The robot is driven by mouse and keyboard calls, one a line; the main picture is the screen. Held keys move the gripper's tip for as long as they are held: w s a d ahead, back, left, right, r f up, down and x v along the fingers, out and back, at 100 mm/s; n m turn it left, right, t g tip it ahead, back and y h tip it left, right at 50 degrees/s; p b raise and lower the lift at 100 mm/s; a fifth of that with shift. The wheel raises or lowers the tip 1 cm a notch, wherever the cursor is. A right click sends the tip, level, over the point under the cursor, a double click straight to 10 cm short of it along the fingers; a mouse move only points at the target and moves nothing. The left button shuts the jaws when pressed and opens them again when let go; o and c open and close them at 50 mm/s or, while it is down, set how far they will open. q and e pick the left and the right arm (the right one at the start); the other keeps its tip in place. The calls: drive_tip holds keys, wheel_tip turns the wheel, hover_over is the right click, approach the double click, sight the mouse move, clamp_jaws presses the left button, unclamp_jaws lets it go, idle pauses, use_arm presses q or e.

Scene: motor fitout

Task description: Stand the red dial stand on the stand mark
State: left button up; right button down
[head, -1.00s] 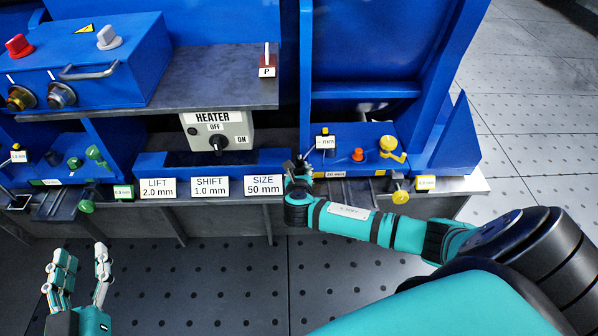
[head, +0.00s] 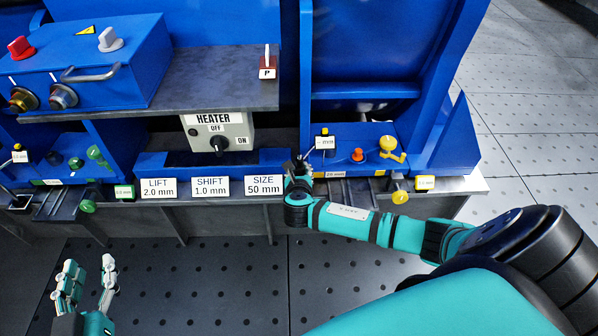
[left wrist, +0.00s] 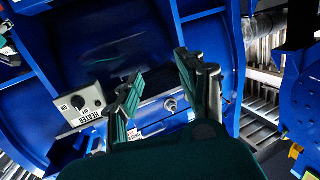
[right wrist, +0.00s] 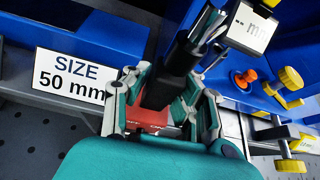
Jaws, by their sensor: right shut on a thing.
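The red dial stand shows in the right wrist view as a dark upright post and a red base (right wrist: 152,118) low between the fingers. My right gripper (right wrist: 165,95) is shut on the dark post. In the head view my right gripper (head: 299,170) is at the front edge of the bench, just right of the SIZE 50 mm label, and mostly hides the stand. I cannot make out the stand mark, nor whether the base touches a surface. My left gripper (head: 90,275) is open and empty over the floor at lower left; its spread fingers (left wrist: 158,90) show in the left wrist view.
The SIZE 50 mm label (head: 263,186) is close left of the right gripper. Right of it are a small display card (head: 325,142), an orange knob (head: 357,154) and yellow fittings (head: 391,148). The heater box (head: 219,132) and grey shelf (head: 200,92) stand behind. The floor in front is clear.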

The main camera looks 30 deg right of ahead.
use_arm(q)
drive_tip(key=shift+s+a+f+g, duration=0.15)
drive_tip(key=shift+f+g, duration=0.25)
drive_tip(key=shift+f, duration=0.2)
use_arm(e)
drive_tip(key=shift+w+r, duration=0.1)
drive_tip(key=shift+r, duration=0.1)
use_arm(q)
drive_tip(key=shift+f, duration=0.1)
idle(0.4)
use_arm(e)
drive_tip(key=shift+p, duration=0.35)
use_arm(q)
drive_tip(key=shift+s+a+f+g+y, duration=0.15)
drive_tip(key=shift+s+f+g, duration=0.2)
drive_tip(key=shift+f, duration=0.2)
drive_tip(key=shift+s+a+f+g+y, duration=0.1)
drive_tip(key=shift+s+f+g+y, duration=0.1)
drive_tip(key=shift+f+g, duration=0.3)
drive_tip(key=shift+s+a+f+g+y, duration=0.15)
drive_tip(key=shift+s+f+g, duration=0.15)
drive_tip(key=shift+f, duration=0.3)
drive_tip(key=shift+w+r, duration=0.2)
drive_tip(key=shift+r, duration=0.05)
use_arm(e)
drive_tip(key=shift+f, duration=0.15)
